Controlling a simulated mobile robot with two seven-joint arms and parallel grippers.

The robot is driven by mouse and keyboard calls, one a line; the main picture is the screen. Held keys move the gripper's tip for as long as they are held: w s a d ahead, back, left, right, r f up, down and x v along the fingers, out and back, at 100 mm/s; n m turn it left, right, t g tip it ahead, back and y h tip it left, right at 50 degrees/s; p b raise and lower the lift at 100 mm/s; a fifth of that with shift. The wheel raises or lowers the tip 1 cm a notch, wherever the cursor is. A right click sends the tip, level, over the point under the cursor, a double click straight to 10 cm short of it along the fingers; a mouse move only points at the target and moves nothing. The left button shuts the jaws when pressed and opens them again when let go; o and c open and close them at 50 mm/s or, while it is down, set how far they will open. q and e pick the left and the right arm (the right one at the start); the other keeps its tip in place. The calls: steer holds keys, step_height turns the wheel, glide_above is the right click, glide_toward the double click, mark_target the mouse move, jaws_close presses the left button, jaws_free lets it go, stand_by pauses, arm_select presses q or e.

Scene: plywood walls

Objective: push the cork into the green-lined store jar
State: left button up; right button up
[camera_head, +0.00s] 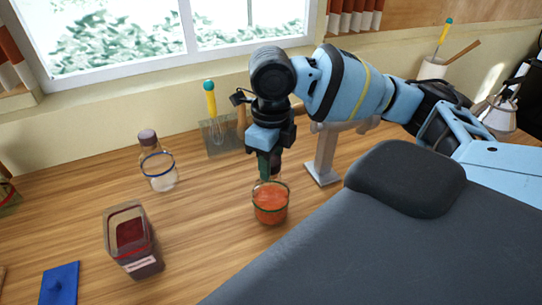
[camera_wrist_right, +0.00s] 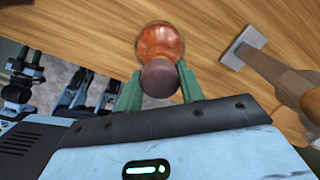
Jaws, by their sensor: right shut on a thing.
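The green-lined store jar (camera_head: 270,205) is a clear glass with orange-red contents and a green line around its upper part. It stands upright on the wooden counter. My right gripper (camera_head: 266,172) points down just over its mouth. In the right wrist view its green fingers (camera_wrist_right: 160,88) are shut on the dark brown cork (camera_wrist_right: 160,77). The cork overlaps the near side of the jar (camera_wrist_right: 160,42) in that view. I cannot tell whether the cork touches the rim. In the head view the fingers mostly hide the cork.
A blue-lined bottle (camera_head: 160,172) with a brown stopper stands left of the jar. A rectangular box with dark red contents (camera_head: 138,255) and a blue lid (camera_head: 60,285) lie front left. A grey stand (camera_head: 323,160) is close on the right. A utensil holder (camera_head: 217,138) stands behind.

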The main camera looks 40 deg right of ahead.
steer(key=shift+f, duration=0.2)
steer(key=shift+f, duration=0.15)
stand_by(0.5)
steer(key=o, duration=1)
steer(key=shift+s, duration=0.1)
steer(key=shift+f, duration=0.1)
steer(key=shift+o, duration=0.6)
